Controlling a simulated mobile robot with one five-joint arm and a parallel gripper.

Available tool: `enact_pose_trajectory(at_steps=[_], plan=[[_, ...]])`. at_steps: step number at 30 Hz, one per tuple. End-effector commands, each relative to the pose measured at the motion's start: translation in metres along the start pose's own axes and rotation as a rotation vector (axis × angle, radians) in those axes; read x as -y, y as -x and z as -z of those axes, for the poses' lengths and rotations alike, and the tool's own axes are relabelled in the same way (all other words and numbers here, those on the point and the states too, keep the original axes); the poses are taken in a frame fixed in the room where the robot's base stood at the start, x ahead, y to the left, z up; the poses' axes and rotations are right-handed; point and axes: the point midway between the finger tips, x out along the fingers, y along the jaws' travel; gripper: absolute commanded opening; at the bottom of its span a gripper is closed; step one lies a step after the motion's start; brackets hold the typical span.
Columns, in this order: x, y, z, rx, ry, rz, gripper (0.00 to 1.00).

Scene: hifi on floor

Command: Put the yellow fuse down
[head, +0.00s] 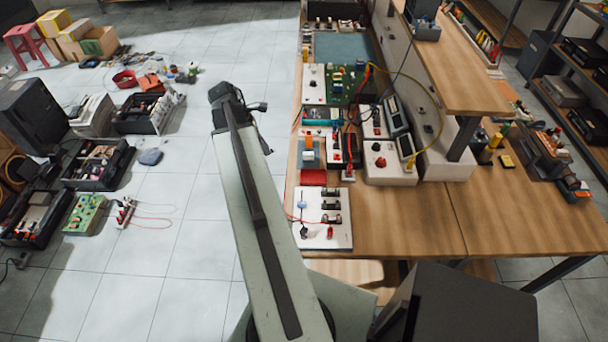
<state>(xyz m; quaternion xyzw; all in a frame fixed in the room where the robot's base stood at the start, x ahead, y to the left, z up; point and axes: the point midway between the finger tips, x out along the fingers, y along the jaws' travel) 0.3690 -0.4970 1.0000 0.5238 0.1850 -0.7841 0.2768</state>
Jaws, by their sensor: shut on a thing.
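My gripper (228,93) is at the far end of my outstretched arm, over the tiled floor, to the left of the workbench. Its fingertips point away and are hidden behind its dark wrist parts. It is shut on the yellow fuse, but I cannot make the fuse out from this view. How high it is above the floor is hard to tell.
The wooden workbench (400,215) on the right carries a white switch board (322,232), a green circuit board (350,85), meters and wires. Black crates (98,165) and loose parts lie on the left floor. Tiles (185,235) between are mostly clear.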

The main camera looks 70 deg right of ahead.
Motion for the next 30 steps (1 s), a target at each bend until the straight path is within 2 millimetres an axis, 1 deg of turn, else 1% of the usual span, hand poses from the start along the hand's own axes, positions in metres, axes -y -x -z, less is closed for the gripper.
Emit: enact_pose_trajectory(at_steps=[5, 8, 11, 15, 18, 20, 23, 26, 29, 30], plan=[[0.000, -0.002, -0.002, 0.000, -0.005, 0.002, 0.00], [0.002, -0.014, -0.015, 0.000, -0.034, 0.014, 0.00], [0.008, -0.036, -0.043, 0.000, -0.099, 0.041, 0.00], [0.021, -0.070, -0.088, 0.000, -0.204, 0.085, 0.00], [0.031, -0.087, -0.114, 0.000, -0.261, 0.109, 0.00], [0.035, -0.092, -0.122, 0.000, -0.281, 0.117, 0.00], [0.037, -0.094, -0.127, 0.000, -0.291, 0.121, 0.00], [0.037, -0.098, -0.125, 0.000, -0.290, 0.121, 0.00], [0.037, -0.113, -0.118, 0.000, -0.290, 0.120, 0.00], [0.037, -0.122, -0.114, 0.000, -0.289, 0.120, 0.00]])
